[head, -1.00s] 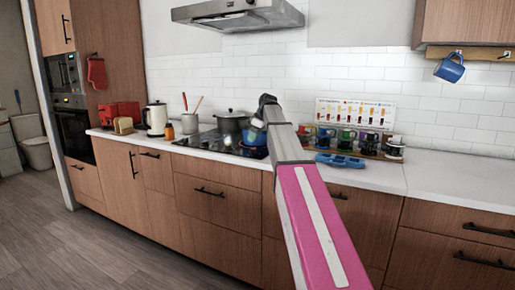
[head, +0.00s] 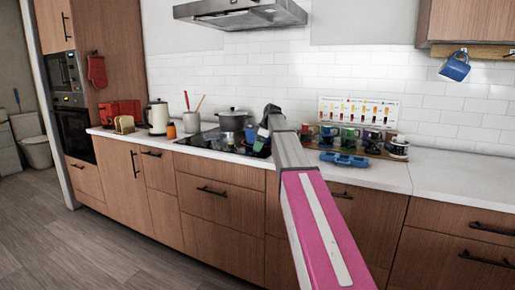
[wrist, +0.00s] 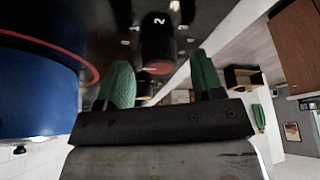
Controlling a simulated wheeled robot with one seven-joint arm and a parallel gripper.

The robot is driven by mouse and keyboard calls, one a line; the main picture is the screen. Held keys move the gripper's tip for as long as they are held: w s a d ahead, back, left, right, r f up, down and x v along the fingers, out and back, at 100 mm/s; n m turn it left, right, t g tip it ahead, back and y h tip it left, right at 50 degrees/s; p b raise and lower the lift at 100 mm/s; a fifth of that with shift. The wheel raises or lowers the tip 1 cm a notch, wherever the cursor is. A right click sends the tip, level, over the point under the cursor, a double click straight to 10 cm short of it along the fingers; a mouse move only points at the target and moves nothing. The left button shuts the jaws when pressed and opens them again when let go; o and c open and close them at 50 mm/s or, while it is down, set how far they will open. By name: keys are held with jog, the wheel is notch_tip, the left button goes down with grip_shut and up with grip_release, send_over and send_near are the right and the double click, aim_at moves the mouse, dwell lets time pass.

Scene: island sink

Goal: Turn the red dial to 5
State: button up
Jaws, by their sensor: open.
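A black dial (wrist: 158,40) with a white 2 on its side and a red end face stands in the upper middle of the wrist view. My gripper (wrist: 161,72) is open. Its two green fingers are spread to either side below the dial in the picture, and contact cannot be told. A second dark knob (wrist: 145,88) shows partly behind, between the fingers. In the head view my gripper (head: 259,142) is over the right part of the black cooktop (head: 212,142); the dial is too small or hidden there.
A large blue pot (wrist: 38,95) is close on the left in the wrist view. A grey pot (head: 232,121) stands on the cooktop. Several mugs (head: 350,138) and a blue object (head: 344,159) are to the right. The far right counter (head: 460,170) is clear.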

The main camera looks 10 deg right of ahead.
jog(key=shift+a+f, duration=0.2)
jog(key=shift+f, duration=0.25)
jog(key=c, duration=0.9)
